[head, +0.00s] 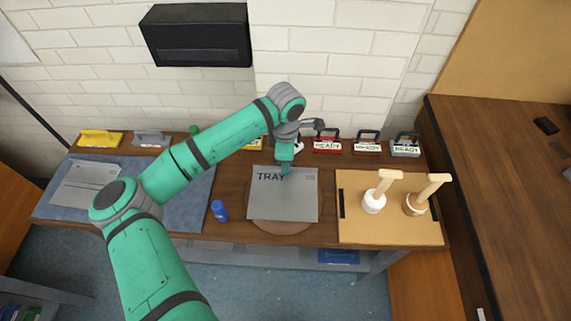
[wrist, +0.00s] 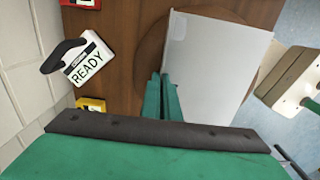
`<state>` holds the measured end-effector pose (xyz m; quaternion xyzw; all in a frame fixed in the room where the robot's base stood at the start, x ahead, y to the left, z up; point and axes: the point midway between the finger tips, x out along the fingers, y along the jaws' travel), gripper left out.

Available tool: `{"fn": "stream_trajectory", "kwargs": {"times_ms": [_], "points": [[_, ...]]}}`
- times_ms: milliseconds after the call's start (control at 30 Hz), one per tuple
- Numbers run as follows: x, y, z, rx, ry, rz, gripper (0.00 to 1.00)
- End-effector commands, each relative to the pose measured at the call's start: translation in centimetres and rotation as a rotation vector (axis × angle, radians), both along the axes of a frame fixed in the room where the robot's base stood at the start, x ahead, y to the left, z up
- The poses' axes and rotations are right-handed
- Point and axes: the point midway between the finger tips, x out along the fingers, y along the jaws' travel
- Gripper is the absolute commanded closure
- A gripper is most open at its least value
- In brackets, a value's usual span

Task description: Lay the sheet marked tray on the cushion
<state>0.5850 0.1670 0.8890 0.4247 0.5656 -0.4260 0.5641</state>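The grey sheet marked TRAY (head: 285,205) is over a round brown disc (head: 280,228) in the middle of the bench. The sheet also shows in the wrist view (wrist: 215,65), with the disc's edge beyond it. My gripper (head: 285,170) is at the sheet's top edge, by the lettering. Its green fingers (wrist: 163,95) are close together on that edge and look shut on the sheet. I cannot tell whether the sheet touches the disc. A flat blue-grey pad (head: 195,205), cushion-like, lies at the bench's left end, with another grey sheet (head: 75,195) on it.
A blue bottle (head: 219,211) stands between pad and disc. A tan board (head: 390,225) with two wooden-handled tools is at right. My arm crosses above the pad.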

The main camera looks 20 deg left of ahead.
Motion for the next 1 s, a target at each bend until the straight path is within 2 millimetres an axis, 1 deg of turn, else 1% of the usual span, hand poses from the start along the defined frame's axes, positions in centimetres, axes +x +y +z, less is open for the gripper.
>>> {"fn": "stream_trajectory", "kwargs": {"times_ms": [333, 400, 433, 633, 667, 700, 733, 1000], "points": [[0.01, 0.00, -0.01, 0.000, 0.000, 0.000, 1.00], [0.01, 0.00, -0.02, 0.000, 0.000, 0.000, 0.81], [0.01, 0.00, -0.02, 0.000, 0.000, 0.000, 0.76], [0.00, -0.01, -0.04, 0.000, 0.000, 0.000, 0.76], [-0.01, -0.01, -0.07, 0.000, 0.000, 0.000, 0.71], [-0.01, -0.01, -0.07, 0.000, 0.000, 0.000, 0.62], [-0.01, -0.01, -0.07, 0.000, 0.000, 0.000, 0.55], [-0.01, -0.01, -0.04, 0.000, 0.000, 0.000, 0.54]]}}
